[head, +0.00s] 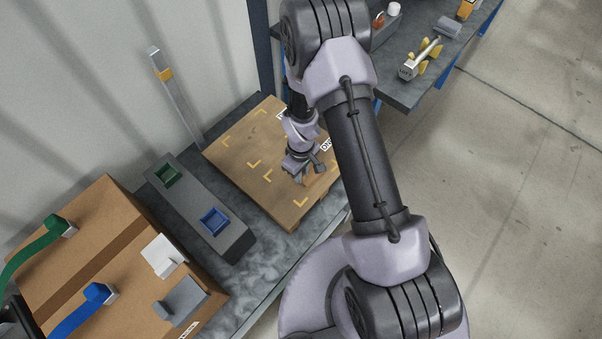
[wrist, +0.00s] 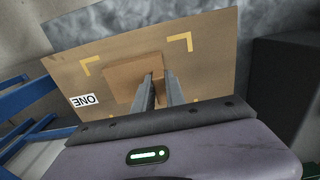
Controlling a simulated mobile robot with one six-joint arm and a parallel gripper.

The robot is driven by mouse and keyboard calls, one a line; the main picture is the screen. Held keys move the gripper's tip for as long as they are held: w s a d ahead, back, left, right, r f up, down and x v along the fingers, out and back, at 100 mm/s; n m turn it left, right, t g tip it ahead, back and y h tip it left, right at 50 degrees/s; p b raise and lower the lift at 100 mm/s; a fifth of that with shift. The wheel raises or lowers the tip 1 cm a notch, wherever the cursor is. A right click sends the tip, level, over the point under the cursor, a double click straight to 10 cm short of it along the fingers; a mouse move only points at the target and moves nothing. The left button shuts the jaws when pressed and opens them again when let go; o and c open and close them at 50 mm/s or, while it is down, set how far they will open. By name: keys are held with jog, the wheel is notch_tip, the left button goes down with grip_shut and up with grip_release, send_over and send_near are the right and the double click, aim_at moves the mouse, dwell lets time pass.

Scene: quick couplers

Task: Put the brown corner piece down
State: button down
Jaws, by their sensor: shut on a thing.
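My gripper (head: 303,175) is low over the wooden board (head: 225,160) with yellow corner marks in the head view. In the wrist view my gripper (wrist: 160,80) is shut on the brown corner piece (wrist: 124,82), a flat brown shape at the fingertips. The piece is over the board (wrist: 70,73), close to its marks. Its colour is near the board's, and I cannot tell whether it touches the board. The fingers hide part of it. In the head view the gripper mostly hides the piece.
A grey block with a green socket (head: 168,174) and a blue socket (head: 214,220) stands left of the board. A brown box (head: 105,235) with green and blue hoses is at lower left. A metal post (head: 176,95) rises behind. Another bench (head: 405,95) holds parts.

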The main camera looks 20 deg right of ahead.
jog(key=c, duration=1.4)
grip_release()
jog(key=shift+f, duration=0.1)
notch_tip(320, 180, up, 33)
jog(key=s+m+t+p, duration=0.2)
jog(key=m+t+p, duration=0.1)
jog(key=m+p, duration=0.2)
jog(key=s+r+m+t, duration=0.1)
jog(key=s+r+m, duration=0.1)
jog(key=s+r, duration=0.2)
jog(key=s+a+r+m+t+y, duration=0.1)
jog(key=s+r+m, duration=0.1)
jog(key=s+r, duration=0.3)
jog(key=s+a+r+m+y, duration=0.1)
jog(key=s+r+m, duration=0.1)
jog(key=s+r, duration=0.3)
jog(key=shift+s+a+r+t, duration=0.15)
jog(key=shift+s+t, duration=0.25)
jog(key=shift+s, duration=0.3)
